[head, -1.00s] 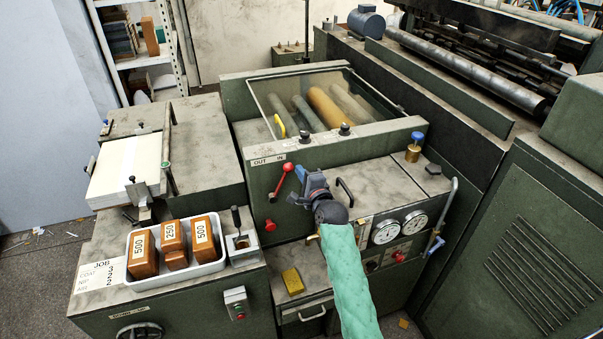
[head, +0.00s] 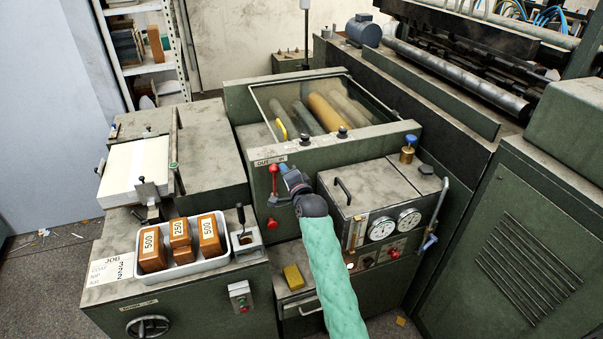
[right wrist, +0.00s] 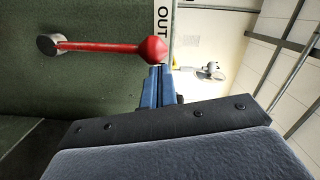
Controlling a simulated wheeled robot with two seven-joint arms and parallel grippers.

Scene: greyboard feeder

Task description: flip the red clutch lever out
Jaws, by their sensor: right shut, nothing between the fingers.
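The red clutch lever (head: 273,183) is on the green front panel of the machine, its ball knob up and its stem close to upright in the head view. The knob sits below the OUT end of the label (head: 268,162); the IN end is partly covered by my gripper. In the right wrist view the lever (right wrist: 105,47) runs from its round grey pivot to the knob, near the word OUT (right wrist: 163,20). My right gripper (head: 284,170) is shut and empty, just right of the knob. Its fingertips (right wrist: 158,72) are at the knob; I cannot tell if they touch. My left gripper is out of view.
A red button (head: 272,224) is below the lever. A box with gauges (head: 382,228) and a black handle stands right of my gripper. A white tray (head: 184,268) of wooden blocks and a small black-handled lever (head: 240,216) are to the left.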

